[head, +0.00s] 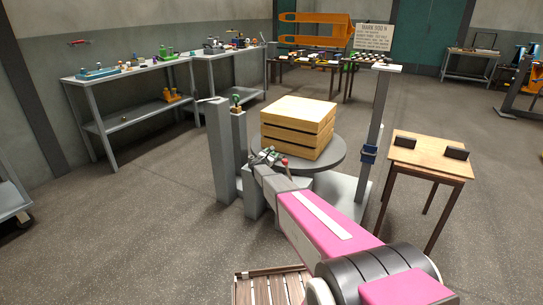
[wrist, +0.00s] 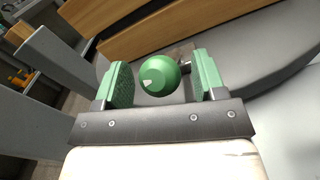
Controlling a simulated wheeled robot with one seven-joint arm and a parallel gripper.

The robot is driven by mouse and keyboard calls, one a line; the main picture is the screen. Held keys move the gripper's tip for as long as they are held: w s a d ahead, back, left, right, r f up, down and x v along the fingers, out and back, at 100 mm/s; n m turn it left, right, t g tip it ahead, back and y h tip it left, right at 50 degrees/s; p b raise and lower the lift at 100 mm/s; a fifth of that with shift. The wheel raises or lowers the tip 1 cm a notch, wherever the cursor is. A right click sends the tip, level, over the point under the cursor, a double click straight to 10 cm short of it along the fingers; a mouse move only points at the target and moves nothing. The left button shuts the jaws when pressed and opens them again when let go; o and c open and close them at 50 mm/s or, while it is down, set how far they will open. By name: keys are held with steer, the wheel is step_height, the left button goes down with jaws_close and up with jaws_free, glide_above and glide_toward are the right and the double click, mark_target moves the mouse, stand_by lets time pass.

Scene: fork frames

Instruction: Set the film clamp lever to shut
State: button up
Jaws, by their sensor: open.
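In the wrist view a round green knob (wrist: 160,75) sits between the two green-padded fingers of my gripper (wrist: 163,82). The gripper is open, with a visible gap between the knob and each pad. A short dark stem shows to the right of the knob; the rest of the lever is hidden. In the head view my gripper (head: 268,156) is at the near side of the round turntable (head: 335,158), low in front of the crate. A red knob (head: 284,162) shows close beside it. I cannot tell the clamp's setting from these frames.
A wooden crate (head: 298,125) stands on the turntable. A grey post (head: 222,150) with a small green-topped part (head: 236,99) rises to the left. A tall mast (head: 376,125) and small wooden table (head: 430,165) are on the right. A slatted pallet (head: 270,287) lies in front.

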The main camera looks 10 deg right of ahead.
jaws_close()
steer(key=shift+r, duration=0.1)
steer(key=shift+w+d+r+g+y, duration=0.15)
steer(key=shift+w+r+g+y, duration=0.1)
steer(key=shift+r+g, duration=0.1)
steer(key=shift+w+d+r+g+y, duration=0.1)
steer(key=shift+d+r+g+y, duration=0.05)
steer(key=shift+r+g+y, duration=0.15)
steer(key=shift+w+d+r+g+y, duration=0.4)
steer(key=shift+w+r+g+y, duration=0.2)
steer(key=shift+r+g, duration=0.25)
steer(key=shift+w+d+r+g+y, duration=0.5)
steer(key=shift+w+g, duration=0.15)
steer(key=shift+g, duration=0.1)
steer(key=shift+w+d+r+g+y, duration=0.45)
steer(key=shift+w+g, duration=0.15)
steer(key=shift+g, duration=0.15)
steer(key=shift+w+d+r, duration=0.25)
steer(key=shift+w+d, duration=0.15)
steer(key=shift+w, duration=0.2)
steer(key=shift+w+d+r, duration=0.25)
steer(key=shift+w+d, duration=0.1)
steer(key=shift+w, duration=0.2)
